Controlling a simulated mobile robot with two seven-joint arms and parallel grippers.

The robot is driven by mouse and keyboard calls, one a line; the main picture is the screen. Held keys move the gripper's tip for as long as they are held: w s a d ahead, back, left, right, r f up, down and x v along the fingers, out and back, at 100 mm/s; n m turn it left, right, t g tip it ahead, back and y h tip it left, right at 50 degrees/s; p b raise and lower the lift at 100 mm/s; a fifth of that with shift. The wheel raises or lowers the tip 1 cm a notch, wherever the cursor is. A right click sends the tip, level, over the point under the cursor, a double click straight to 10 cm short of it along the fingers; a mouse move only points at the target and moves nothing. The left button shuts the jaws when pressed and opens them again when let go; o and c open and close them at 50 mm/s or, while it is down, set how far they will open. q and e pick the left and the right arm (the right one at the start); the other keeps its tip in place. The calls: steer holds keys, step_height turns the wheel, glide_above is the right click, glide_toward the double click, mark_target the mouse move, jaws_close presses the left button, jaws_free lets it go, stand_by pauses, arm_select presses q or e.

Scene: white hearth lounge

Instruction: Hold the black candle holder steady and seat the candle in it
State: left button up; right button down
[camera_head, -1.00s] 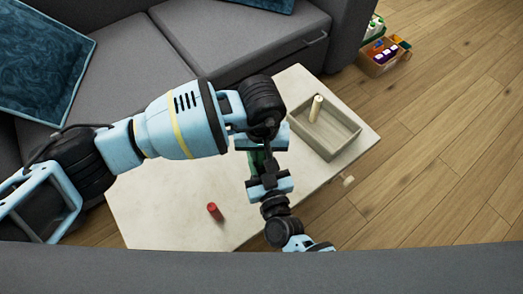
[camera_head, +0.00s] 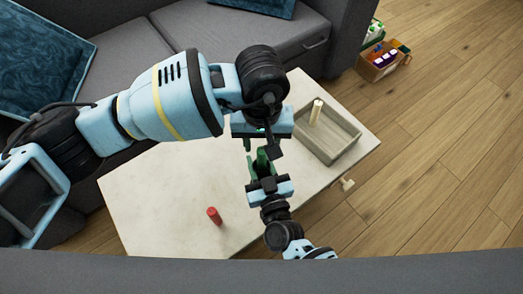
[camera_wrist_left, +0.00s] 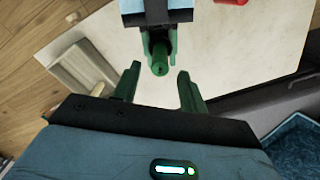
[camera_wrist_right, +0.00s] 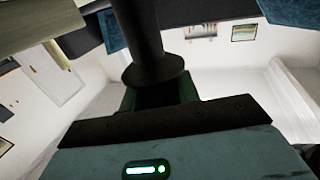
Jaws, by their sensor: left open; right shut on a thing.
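My right gripper (camera_head: 263,163) is shut on the black candle holder (camera_wrist_right: 154,72), whose dark flange and column show in the right wrist view. In the left wrist view a green round end with a dark centre, which looks like the candle (camera_wrist_left: 160,67), shows at the right gripper's fingers. I cannot tell how deep it sits or where holder and candle meet. My left gripper (camera_head: 261,145) is open just above and beyond the right one. Its two green fingers stand either side of the candle end in its own view, with gaps. My left arm hides part of this in the head view.
A pale table (camera_head: 165,190) lies below. A red cylinder (camera_head: 214,216) stands near its front. A wooden tray (camera_head: 337,153) with a cream cylinder (camera_head: 316,112) is at the right. A grey sofa (camera_head: 185,60) is behind, a toy box (camera_head: 379,66) on the floor.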

arm_select(q)
step_height(320, 180, up, 5)
stand_by(0.3)
arm_select(e)
steer(key=c, duration=0.9)
jaws_free()
steer(key=shift+c, duration=0.2)
steer(key=v, duration=1.2)
